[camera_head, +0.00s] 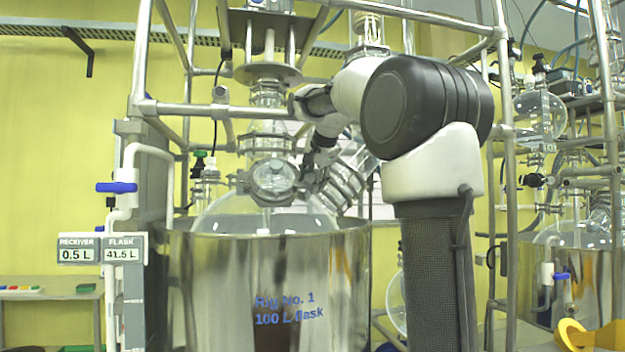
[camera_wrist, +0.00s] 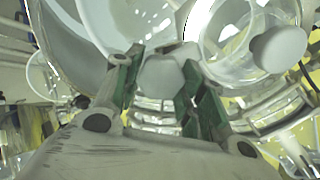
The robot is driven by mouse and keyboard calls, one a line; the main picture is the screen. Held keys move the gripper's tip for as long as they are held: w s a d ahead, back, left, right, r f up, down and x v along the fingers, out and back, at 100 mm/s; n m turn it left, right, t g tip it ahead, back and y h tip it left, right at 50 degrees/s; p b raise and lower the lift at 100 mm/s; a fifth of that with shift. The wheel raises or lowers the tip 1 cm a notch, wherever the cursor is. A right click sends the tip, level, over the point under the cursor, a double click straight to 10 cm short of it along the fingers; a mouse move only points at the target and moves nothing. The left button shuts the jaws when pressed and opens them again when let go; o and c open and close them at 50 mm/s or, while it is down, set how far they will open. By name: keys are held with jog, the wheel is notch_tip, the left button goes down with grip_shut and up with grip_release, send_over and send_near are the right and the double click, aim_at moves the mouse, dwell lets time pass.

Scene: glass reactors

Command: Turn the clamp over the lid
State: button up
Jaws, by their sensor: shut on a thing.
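The clamp's grey knob (camera_wrist: 160,80) sits between the green-padded fingers of my gripper in the wrist view, beside the glass lid. My gripper (camera_head: 315,168) is shut on it, just right of the round lid (camera_head: 272,181) on the front of the flask's neck. The lid (camera_wrist: 232,38) also shows at the upper right of the wrist view, with a pale round handle on it. In the head view the clamp is too small and too covered by my gripper to make out. I cannot tell how far the clamp lies over the lid.
The glass flask (camera_head: 240,211) sits in a shiny metal vessel (camera_head: 215,275) below my gripper. Metal frame bars (camera_head: 215,109) and glass pipes surround the arm closely. A blue-handled valve (camera_head: 117,187) stands at the left. A second rig (camera_head: 585,270) is at the right.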

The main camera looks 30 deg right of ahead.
jog(key=shift+m, duration=1.1)
jog(key=o, duration=1)
jog(key=v, duration=1.2)
jog(key=shift+s, duration=0.1)
